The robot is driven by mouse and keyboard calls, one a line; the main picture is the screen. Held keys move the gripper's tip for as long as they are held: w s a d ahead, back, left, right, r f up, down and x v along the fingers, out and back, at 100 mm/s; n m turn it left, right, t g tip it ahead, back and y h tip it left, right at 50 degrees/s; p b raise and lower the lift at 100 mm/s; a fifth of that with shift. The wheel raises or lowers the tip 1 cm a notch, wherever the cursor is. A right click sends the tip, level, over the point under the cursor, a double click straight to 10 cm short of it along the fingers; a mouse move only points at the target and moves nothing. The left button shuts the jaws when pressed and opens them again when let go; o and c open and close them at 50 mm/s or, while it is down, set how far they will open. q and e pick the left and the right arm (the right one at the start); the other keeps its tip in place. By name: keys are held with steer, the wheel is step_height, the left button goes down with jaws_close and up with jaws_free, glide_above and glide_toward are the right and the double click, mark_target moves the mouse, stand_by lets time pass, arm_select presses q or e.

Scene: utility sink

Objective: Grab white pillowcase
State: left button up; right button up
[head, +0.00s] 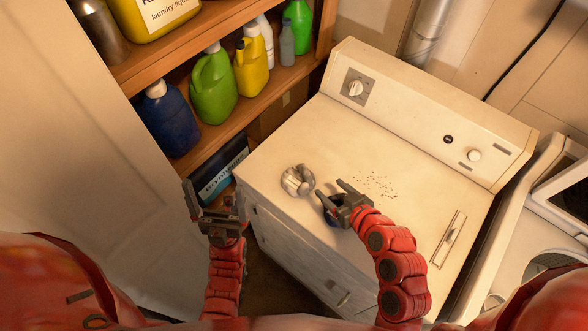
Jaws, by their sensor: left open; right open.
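I cannot make out a white pillowcase for certain in the head view. A small crumpled grey-white thing (298,180) lies on the dryer top near its left edge; I cannot tell what it is. My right gripper (329,189) is open over the dryer top, just right of the crumpled thing and apart from it. My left gripper (212,187) is open and appears empty, left of the dryer and in front of the lower shelf.
The white dryer (400,140) has dark crumbs (376,185) on top. A wooden shelf (190,45) holds several bottles, including a green jug (213,88) and a blue jug (168,120). A washer (545,225) stands at the right. A pale panel (75,130) fills the left.

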mark_target(306, 170)
steer(key=b+x, duration=1)
steer(key=b, duration=0.1)
steer(key=shift+w+a+f, duration=0.1)
steer(key=shift+f, duration=0.3)
steer(key=shift+w+a, duration=0.1)
steer(key=shift+w, duration=0.1)
steer(key=shift+w+a, duration=0.1)
steer(key=shift+w, duration=0.05)
steer(key=p+x, duration=0.3)
steer(key=shift+w+a+f, duration=0.1)
steer(key=shift+a+f, duration=0.05)
steer(key=shift+f, duration=0.15)
steer(key=shift+w+a+f, duration=0.2)
steer(key=shift+w+f, duration=0.25)
jaws_close()
